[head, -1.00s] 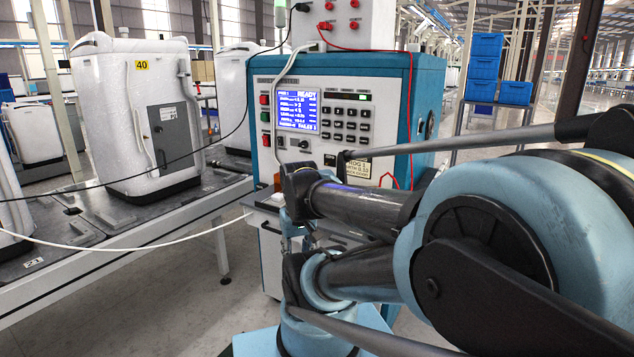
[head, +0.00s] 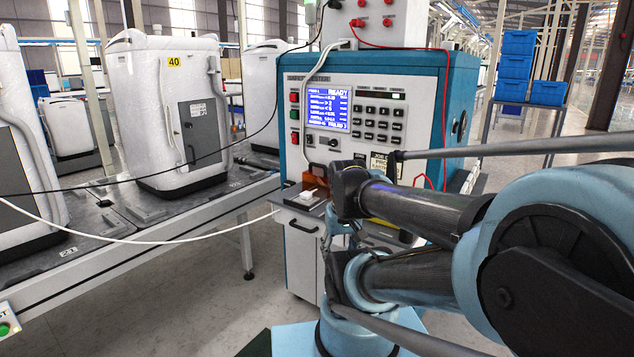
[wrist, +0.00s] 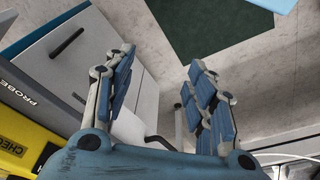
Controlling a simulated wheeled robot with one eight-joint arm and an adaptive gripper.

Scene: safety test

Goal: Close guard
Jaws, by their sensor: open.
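No part is plainly marked as the guard. An orange-brown part (head: 315,180) with a small white block (head: 308,196) beside it sits on the bench top, below the test cabinet (head: 375,110); I cannot tell whether it is the guard. In the wrist view my gripper (wrist: 162,68) is open, with nothing between its fingers. It points down past the grey bench front with a dark handle (wrist: 67,41). In the head view my arm covers part of the bench, and the gripper cannot be made out there.
In the wrist view a yellow box (wrist: 18,145) and a panel lettered PROBE (wrist: 25,95) lie close at left. A dark green mat (wrist: 205,30) is on the floor. A conveyor with white appliance tubs (head: 165,110) runs at left. Red, black and white cables hang near the cabinet.

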